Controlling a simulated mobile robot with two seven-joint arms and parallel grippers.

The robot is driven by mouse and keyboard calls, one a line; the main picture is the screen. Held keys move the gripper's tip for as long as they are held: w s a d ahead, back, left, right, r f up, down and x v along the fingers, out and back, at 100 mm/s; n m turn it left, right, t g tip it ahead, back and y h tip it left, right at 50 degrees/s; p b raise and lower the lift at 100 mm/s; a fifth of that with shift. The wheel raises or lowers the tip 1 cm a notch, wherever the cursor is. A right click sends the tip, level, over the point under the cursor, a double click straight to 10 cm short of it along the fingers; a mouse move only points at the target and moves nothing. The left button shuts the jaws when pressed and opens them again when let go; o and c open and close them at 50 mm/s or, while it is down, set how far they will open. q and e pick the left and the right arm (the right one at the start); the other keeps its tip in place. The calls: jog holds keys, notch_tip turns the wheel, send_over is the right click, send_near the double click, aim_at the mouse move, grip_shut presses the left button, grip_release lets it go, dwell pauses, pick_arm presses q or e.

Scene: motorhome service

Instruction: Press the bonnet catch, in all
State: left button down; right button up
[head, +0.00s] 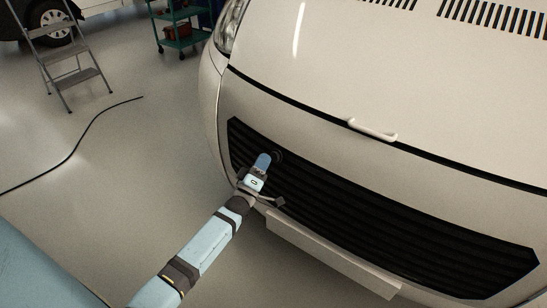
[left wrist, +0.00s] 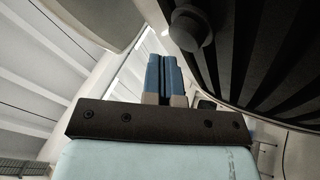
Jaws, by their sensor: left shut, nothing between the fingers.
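The bonnet catch looks to be the dark round knob (head: 278,155) on the upper left part of the black grille (head: 380,205) of a cream motorhome. In the left wrist view the knob (left wrist: 190,28) sticks out from the dark grille, above and slightly right of the fingertips. My left gripper (head: 264,161) is shut and empty, its blue fingers pointing up beside the knob. In the left wrist view the fingertips (left wrist: 164,62) show a small gap to the knob; the depth between them is hard to tell. My right gripper is out of view.
The closed bonnet (head: 330,70) has a pale handle (head: 372,129) at its front edge. A pale plate (head: 330,258) juts out below the grille. A black cable (head: 85,132), a step ladder (head: 65,60) and a green trolley (head: 180,30) stand left, with clear floor between.

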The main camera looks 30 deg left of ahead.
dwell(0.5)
pick_arm(q)
jog(key=shift+w+f, duration=0.15)
jog(key=shift+w, duration=0.25)
jog(key=shift+w+d+f+b, duration=0.1)
jog(key=shift+w+d+b, duration=0.05)
jog(key=shift+w+b, duration=0.3)
dwell(0.6)
jog(key=shift+s, duration=0.15)
jog(key=shift+s+r+p, duration=0.25)
jog(key=shift+s+p, duration=0.35)
jog(key=shift+s, duration=0.15)
jog(key=s+p, duration=0.1)
jog(key=s+r+p, duration=0.1)
jog(key=s, duration=0.1)
jog(key=s+a+p, duration=0.1)
jog(key=shift+s+a+r, duration=0.1)
jog(key=shift+s+r, duration=0.15)
jog(key=shift+s, duration=0.05)
